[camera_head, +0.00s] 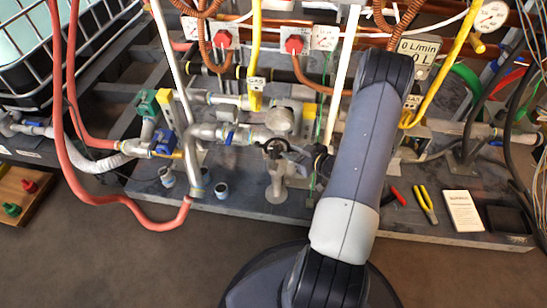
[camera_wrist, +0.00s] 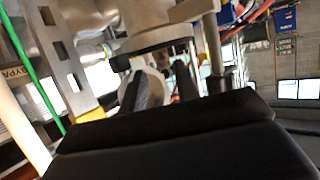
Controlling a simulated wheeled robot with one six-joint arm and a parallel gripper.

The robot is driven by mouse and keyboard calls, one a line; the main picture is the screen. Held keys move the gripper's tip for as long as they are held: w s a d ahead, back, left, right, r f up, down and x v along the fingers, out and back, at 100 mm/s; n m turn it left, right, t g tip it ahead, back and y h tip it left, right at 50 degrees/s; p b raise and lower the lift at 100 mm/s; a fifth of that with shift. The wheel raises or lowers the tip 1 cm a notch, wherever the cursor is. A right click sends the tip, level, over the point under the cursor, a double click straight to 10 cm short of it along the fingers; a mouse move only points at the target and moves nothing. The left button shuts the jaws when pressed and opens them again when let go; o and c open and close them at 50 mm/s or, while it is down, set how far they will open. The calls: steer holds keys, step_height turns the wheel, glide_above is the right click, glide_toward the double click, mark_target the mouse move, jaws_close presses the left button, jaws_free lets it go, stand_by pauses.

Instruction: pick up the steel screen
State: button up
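I cannot clearly pick out the steel screen in either view. In the head view, a pale metal fitting with a round flanged foot (camera_head: 276,184) stands on the grey base under the pipework. My gripper (camera_head: 274,149) is at the top of this fitting, below a rounded pipe body (camera_head: 280,120), and is partly hidden by the pipes. In the wrist view, the dark fingers of my gripper (camera_wrist: 160,92) stand apart with pale metal between them, just below a dark-rimmed metal pipe part (camera_wrist: 152,38). Whether they grip it cannot be told.
Pliers with yellow handles (camera_head: 426,204), a white card (camera_head: 462,211) and a black tray (camera_head: 507,220) lie on the base at right. A red hose (camera_head: 85,178) loops at far left. Pipes crowd my gripper; the front floor is clear.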

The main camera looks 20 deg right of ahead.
mark_target(280, 146)
steer(key=b+x, duration=0.1)
steer(key=x, duration=0.2)
steer(key=b+x, duration=0.1)
steer(key=x, duration=0.1)
steer(key=shift+w+a+r, duration=0.1)
steer(key=shift+w+a, duration=0.15)
steer(key=shift+w, duration=0.1)
steer(key=shift+c, duration=0.4)
jaws_close()
